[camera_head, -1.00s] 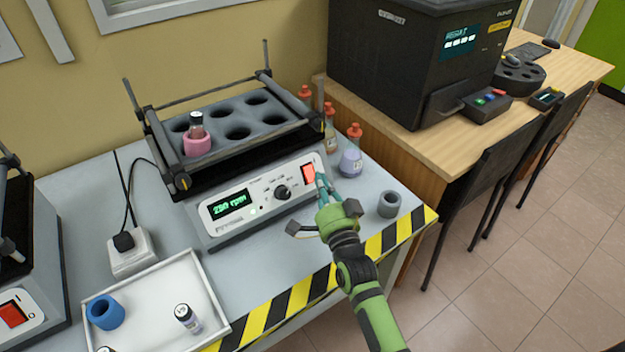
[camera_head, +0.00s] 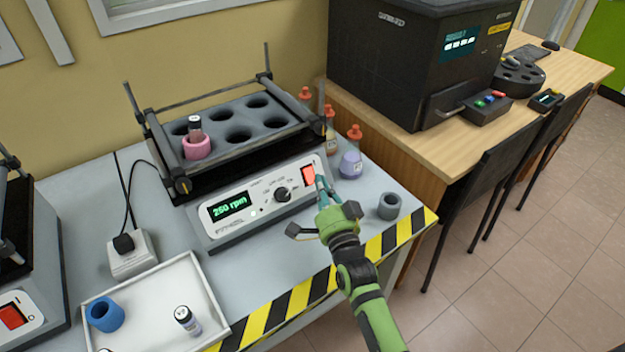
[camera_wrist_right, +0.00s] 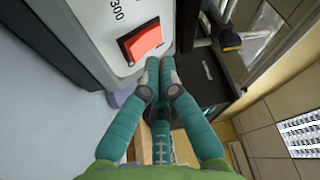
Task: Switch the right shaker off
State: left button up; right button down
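The right shaker (camera_head: 262,205) stands on the grey bench, its green display (camera_head: 228,207) lit and reading 250 rpm. Its red rocker switch (camera_head: 308,176) is at the right end of the front panel, and the switch also shows in the right wrist view (camera_wrist_right: 142,42). My right gripper (camera_head: 322,186) is in front of the panel, fingertips close beside the switch. In the right wrist view the fingers (camera_wrist_right: 160,68) are together with nothing between them; I cannot tell whether they touch the switch. A vial in a pink holder (camera_head: 197,146) sits in the shaker's rack. My left gripper is not in view.
A grey ring (camera_head: 389,205) and bottles with red caps (camera_head: 351,158) stand right of the shaker. A white tray (camera_head: 150,282) with a blue ring (camera_head: 105,313) and a vial (camera_head: 187,320) lies front left. Another shaker (camera_head: 30,285) is at the left edge.

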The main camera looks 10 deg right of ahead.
jog(key=shift+w, duration=0.1)
jog(key=shift+w+a+f, duration=0.15)
jog(key=shift+w+f, duration=0.1)
jog(key=shift+w+f+b, duration=0.15)
jog(key=shift+w+b, duration=0.1)
jog(key=shift+b, duration=0.15)
dwell(0.8)
jog(key=shift+s+r+p, duration=0.45)
jog(key=shift+s+p, duration=0.2)
jog(key=shift+p, duration=0.15)
jog(key=s+r+p, duration=0.1)
jog(key=s+d+r+p, duration=0.1)
jog(key=p, duration=0.1)
jog(key=s+p, duration=0.1)
jog(key=shift+s+d+r+p, duration=0.35)
jog(key=shift+s+r, duration=0.05)
